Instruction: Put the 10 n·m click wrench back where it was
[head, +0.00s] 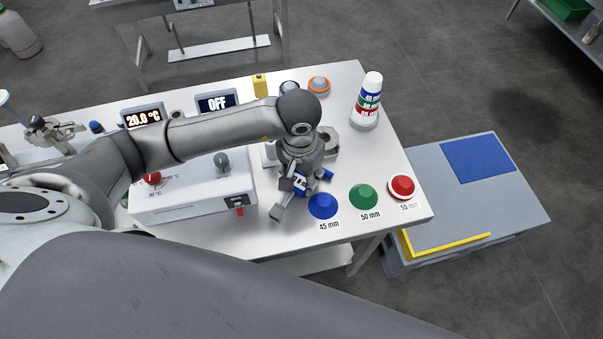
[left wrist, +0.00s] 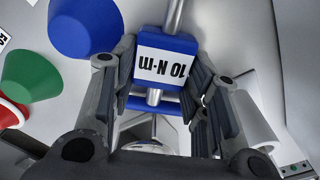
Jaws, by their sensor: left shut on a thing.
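The 10 N·m click wrench shows in the left wrist view as a blue block with a white "10 N·m" label (left wrist: 162,68) on a metal shaft. My left gripper (left wrist: 160,90) is shut on this block, with a finger on each side. In the head view my left gripper (head: 291,197) is over the front of the white table, just left of the blue 45 mm cone, and the blue wrench (head: 325,175) shows partly behind its fingers. Much of the wrench is hidden by the gripper. My right gripper is not in view.
Blue (head: 323,206), green (head: 363,197) and red (head: 401,187) cones stand along the table's front right. A white control box (head: 190,190) with knobs is left of the gripper. A grey platform (head: 520,205) stands right of the table.

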